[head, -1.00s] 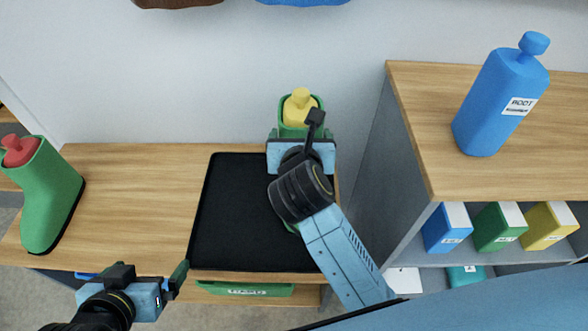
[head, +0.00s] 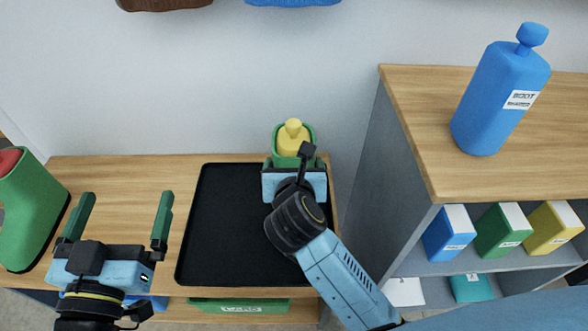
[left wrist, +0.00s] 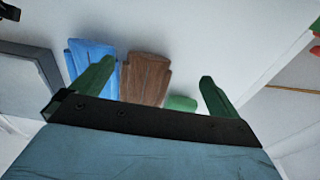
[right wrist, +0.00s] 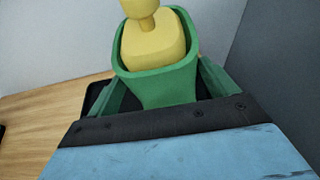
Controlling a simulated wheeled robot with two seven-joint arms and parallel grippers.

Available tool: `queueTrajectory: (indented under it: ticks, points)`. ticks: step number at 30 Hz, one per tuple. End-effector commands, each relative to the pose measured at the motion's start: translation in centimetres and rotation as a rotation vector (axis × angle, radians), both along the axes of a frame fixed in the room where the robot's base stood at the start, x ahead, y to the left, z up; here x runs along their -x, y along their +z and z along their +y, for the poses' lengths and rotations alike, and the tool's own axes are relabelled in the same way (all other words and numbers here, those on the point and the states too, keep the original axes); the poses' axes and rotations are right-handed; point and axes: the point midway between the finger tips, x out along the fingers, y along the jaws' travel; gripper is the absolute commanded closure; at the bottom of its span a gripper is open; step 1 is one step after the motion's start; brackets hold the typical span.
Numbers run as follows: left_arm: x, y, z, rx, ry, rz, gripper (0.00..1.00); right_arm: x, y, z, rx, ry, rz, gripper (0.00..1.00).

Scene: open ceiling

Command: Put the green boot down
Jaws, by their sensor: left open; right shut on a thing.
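A green boot (head: 306,136) with a yellow bottle-like insert (head: 293,138) stands upright at the back right of the black tray (head: 225,225). My right gripper (head: 294,168) is shut on it; the gripper hides its lower part, so I cannot tell whether the sole touches the tray. In the right wrist view, the boot's opening (right wrist: 165,85) and the insert fill the space between the fingers. Another green boot (head: 32,205) with a red insert (head: 10,160) stands at the left of the wooden bench. My left gripper (head: 125,218) is open and empty beside it, fingers pointing up.
A grey shelf unit with a wooden top (head: 405,120) rises close to the right of the tray. It carries a blue bottle (head: 498,100) and several small boxes below. A brown item (head: 165,3) and a blue one (head: 292,3) are at the wall. The tray's left and middle are bare.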

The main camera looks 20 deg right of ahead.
Motion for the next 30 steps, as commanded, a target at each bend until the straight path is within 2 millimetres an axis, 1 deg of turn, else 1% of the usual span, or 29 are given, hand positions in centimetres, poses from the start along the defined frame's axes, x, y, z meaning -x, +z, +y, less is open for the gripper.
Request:
queueTrajectory:
  ticks: [3, 5, 13, 18, 19, 21, 22, 30]
  points:
    - [0.1, 1.0, -0.2, 0.020, -0.004, -0.062, 0.00, 0.0, -0.4, 0.0, 0.001, 0.001, -0.004, 0.68]
    - [0.2, 1.3, -0.2, 0.024, -0.005, -0.077, 0.00, 0.0, -0.5, 0.0, 0.001, 0.001, -0.004, 0.68]
    - [0.2, 1.4, -0.2, 0.025, -0.005, -0.081, 0.00, 0.0, -0.4, 0.0, 0.000, 0.001, -0.004, 0.68]
    - [0.2, 1.7, -0.2, 0.032, -0.006, -0.103, 0.00, 0.0, -0.8, 0.0, 0.000, 0.000, -0.004, 0.68]
    - [0.3, 1.8, -0.2, 0.033, -0.007, -0.107, 0.00, 0.0, -0.9, 0.0, 0.000, -0.001, 0.000, 0.12]
    - [0.3, 1.8, -0.2, 0.033, -0.006, -0.105, 0.00, 0.0, -0.9, 0.0, 0.000, -0.001, 0.000, 0.03]
    - [0.3, 1.8, -0.2, 0.033, -0.006, -0.105, 0.00, 0.0, -0.9, 0.0, 0.000, -0.001, 0.000, 0.00]
    - [0.2, 1.8, -0.2, 0.032, -0.006, -0.101, 0.00, 0.0, -0.8, 0.0, 0.000, 0.000, -0.001, 0.00]
